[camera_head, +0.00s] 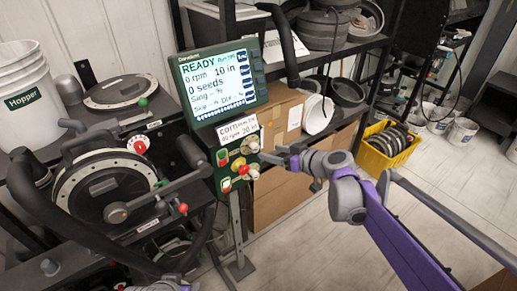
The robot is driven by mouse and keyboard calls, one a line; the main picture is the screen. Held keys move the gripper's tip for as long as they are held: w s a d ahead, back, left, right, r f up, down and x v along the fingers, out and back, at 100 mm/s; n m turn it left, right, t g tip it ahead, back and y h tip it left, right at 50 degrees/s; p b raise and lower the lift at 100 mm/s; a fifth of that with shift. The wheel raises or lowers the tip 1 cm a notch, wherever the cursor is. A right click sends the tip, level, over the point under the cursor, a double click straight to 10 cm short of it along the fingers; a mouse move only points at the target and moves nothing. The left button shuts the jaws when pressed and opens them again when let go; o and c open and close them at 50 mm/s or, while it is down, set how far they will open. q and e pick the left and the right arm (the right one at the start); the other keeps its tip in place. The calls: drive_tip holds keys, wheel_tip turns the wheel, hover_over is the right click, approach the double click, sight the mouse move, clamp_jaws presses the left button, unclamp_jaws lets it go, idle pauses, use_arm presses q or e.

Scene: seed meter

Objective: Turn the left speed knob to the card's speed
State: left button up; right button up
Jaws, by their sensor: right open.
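A green control panel (231,172) with several small knobs and buttons hangs below the monitor (220,83). The screen reads READY, 0 rpm, 10 in and 0 seeds. A white card (238,130) above the panel reads corn, with small rpm and 20 in text below. A pale knob (250,145) sits at the panel's upper right. I cannot tell which knob is the left speed knob. My right gripper (277,157) is open, just right of the panel, its tips close to the knobs. A piece of my left arm shows at the bottom edge; its jaws are not clear.
The seed meter with its round plate (105,187) stands at the left, beside white Hopper buckets (25,95). Cardboard boxes (283,195) are behind my right gripper. A yellow crate (377,160) sits on the floor farther right. The floor at right is largely clear.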

sight(257, 148)
drive_tip(key=x, duration=0.7)
drive_tip(key=shift+w+a+f, duration=0.1)
drive_tip(key=shift+a, duration=0.05)
clamp_jaws()
